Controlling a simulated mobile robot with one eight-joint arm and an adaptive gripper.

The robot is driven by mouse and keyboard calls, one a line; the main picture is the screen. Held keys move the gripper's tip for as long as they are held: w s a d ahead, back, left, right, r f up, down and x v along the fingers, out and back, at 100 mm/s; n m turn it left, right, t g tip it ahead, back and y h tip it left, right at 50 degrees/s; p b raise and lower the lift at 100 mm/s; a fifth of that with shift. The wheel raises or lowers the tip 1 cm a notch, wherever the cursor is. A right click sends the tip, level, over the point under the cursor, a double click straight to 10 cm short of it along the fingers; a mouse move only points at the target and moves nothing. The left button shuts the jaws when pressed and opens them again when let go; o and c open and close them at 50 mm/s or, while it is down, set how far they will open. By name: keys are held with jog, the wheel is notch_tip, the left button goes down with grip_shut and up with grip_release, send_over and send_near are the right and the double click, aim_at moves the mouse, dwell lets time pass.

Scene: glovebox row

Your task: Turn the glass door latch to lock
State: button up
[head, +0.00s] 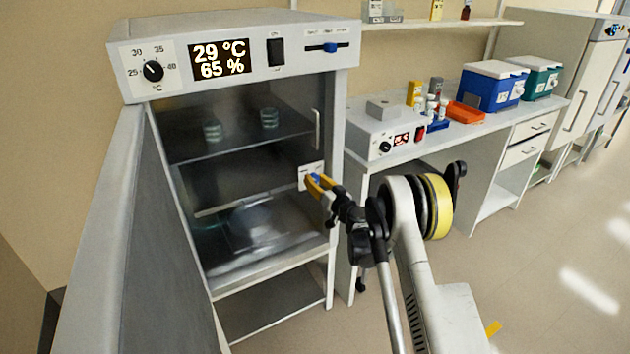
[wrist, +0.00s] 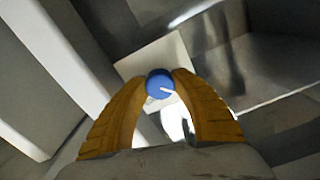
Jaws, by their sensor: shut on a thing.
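The glass door (head: 250,165) covers the front of the incubator cabinet and looks closed. Its latch is a blue round knob (wrist: 160,84) with a white pointer mark, on a pale plate (head: 306,170) at the door's right edge. In the head view the knob (head: 316,178) shows only as a bit of blue between the fingers. My gripper (head: 315,183) has its yellow fingers closed around the knob; in the wrist view a finger (wrist: 160,90) lies on each side of it. The white mark points to the lower right in the wrist view. The plate's lettering is not legible.
A large grey outer door (head: 100,240) stands open at the left. The control panel (head: 235,55) above reads 29 °C and 65 %. A bench with a small device (head: 385,135) and blue cooler (head: 490,88) stands at the right.

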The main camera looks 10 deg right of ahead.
jog(key=shift+m, duration=0.3)
jog(key=m, duration=0.8)
jog(key=shift+m, duration=0.3)
jog(key=m, duration=0.4)
jog(key=shift+m, duration=2.2)
jog(key=o, duration=1.2)
jog(key=shift+s, duration=0.1)
